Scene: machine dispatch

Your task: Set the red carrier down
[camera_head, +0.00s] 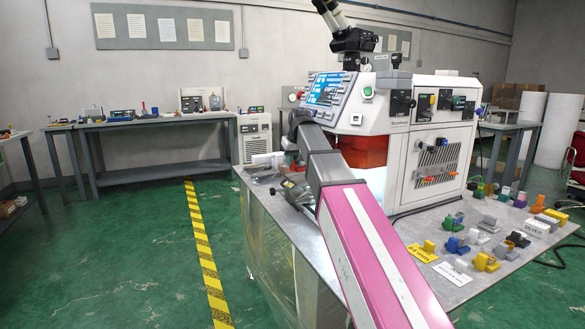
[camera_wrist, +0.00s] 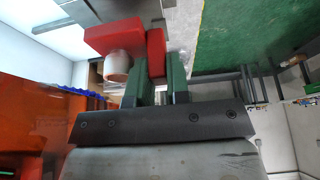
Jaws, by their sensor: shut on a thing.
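The red carrier (camera_wrist: 112,37) shows at the top of the wrist view as red blocks, with a white cylinder (camera_wrist: 117,67) beside them. My gripper (camera_wrist: 156,82) has two green fingers, shut on the lower red block of the carrier. In the wrist view the carrier is ahead of the fingers, and I cannot tell whether it touches a surface. In the head view my arm reaches to the left front of the white machine (camera_head: 398,160). The carrier cannot be made out there.
An orange-red panel (camera_wrist: 40,125) is close on the left in the wrist view.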

